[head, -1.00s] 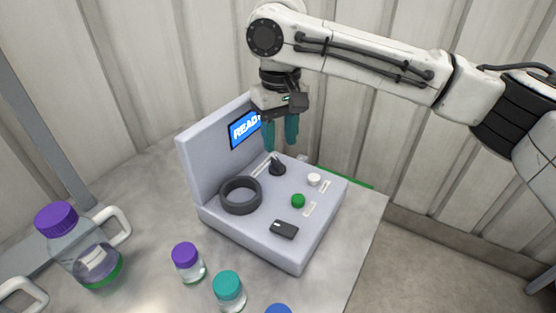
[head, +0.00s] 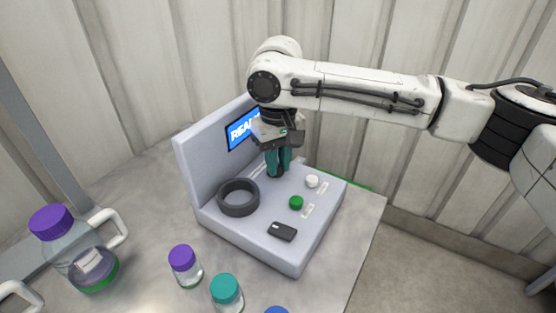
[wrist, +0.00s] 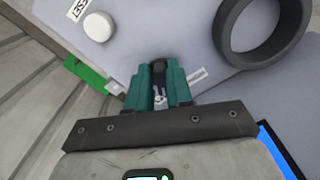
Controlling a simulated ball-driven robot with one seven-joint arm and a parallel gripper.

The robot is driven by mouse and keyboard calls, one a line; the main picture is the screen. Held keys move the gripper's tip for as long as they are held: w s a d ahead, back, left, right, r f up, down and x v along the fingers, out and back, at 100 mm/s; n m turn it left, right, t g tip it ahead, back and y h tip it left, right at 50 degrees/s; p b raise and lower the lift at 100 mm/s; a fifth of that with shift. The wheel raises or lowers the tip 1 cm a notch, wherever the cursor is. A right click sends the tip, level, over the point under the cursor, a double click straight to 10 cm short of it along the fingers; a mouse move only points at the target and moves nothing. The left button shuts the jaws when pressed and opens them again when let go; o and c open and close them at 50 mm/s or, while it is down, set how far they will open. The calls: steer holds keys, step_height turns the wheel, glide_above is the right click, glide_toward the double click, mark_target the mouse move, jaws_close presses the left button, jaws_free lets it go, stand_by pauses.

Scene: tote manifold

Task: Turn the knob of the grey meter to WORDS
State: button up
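The grey meter (head: 262,250) stands on the table with an upright back panel. Its blue screen (head: 240,131) shows "REA", and the rest is hidden by my gripper. The black knob (wrist: 159,72) sits between my teal fingers in the wrist view. In the head view it is mostly hidden by them. My gripper (head: 278,168) points down at the meter's top, its fingers close together on both sides of the knob and seemingly touching it. White labels lie beside the knob, but I cannot read WORDS on them.
A dark ring (head: 238,197), a green button (head: 296,202), a white button (head: 312,181) marked RESET in the wrist view, and a black block (head: 284,231) are on the meter's top. Capped bottles, one purple-capped (head: 183,258) and one teal-capped (head: 226,288), stand in front.

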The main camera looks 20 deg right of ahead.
jaws_close()
steer(key=shift+r+p, duration=0.1)
steer(key=shift+p, duration=0.35)
steer(key=shift+n+p, duration=0.7)
steer(key=n+p, duration=0.2)
steer(key=shift+d+r+p, duration=0.1)
steer(key=shift+d+p, duration=0.05)
steer(key=shift+p, duration=0.25)
steer(key=n+p, duration=0.2)
steer(key=n, duration=0.1)
steer(key=n+p, duration=0.1)
steer(key=shift+w+d+n, duration=0.15)
steer(key=shift+d+n, duration=0.1)
steer(key=shift+n, duration=0.15)
steer(key=shift+w+d+f+n+p, duration=0.1)
steer(key=shift+n+p, duration=0.4)
steer(key=shift+n, duration=0.45)
steer(key=shift+w+d+f+n+p, duration=0.1)
steer(key=shift+n+p, duration=0.35)
steer(key=shift+n, duration=0.5)
